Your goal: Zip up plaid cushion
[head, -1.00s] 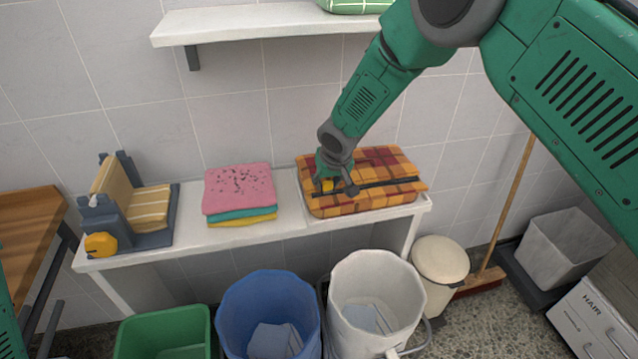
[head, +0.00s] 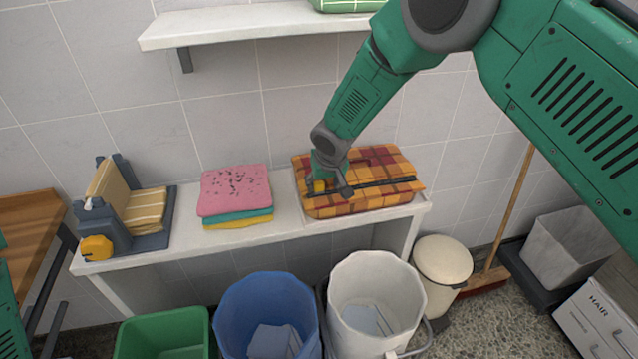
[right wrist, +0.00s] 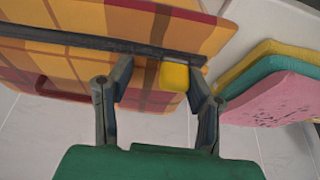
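The plaid cushion (head: 372,170), orange, yellow and dark red, lies flat on the white bench. A dark zip strip (head: 385,184) runs along its near side. A yellow zip pull (head: 319,186) sits near the left end of the strip. My right gripper (head: 332,188) is at that end, over the strip. In the right wrist view, the fingers of the right gripper (right wrist: 157,90) are apart. The yellow pull (right wrist: 174,76) shows between them, closer to the picture's right finger; I cannot tell whether they touch. My left gripper is out of view.
Folded towels (head: 236,190) lie left of the cushion on the bench (head: 285,229). A grey holder (head: 120,225) with yellow cloths stands at the bench's left end. A shelf (head: 255,26) hangs above. Blue (head: 262,290) and white (head: 377,285) bins stand in front.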

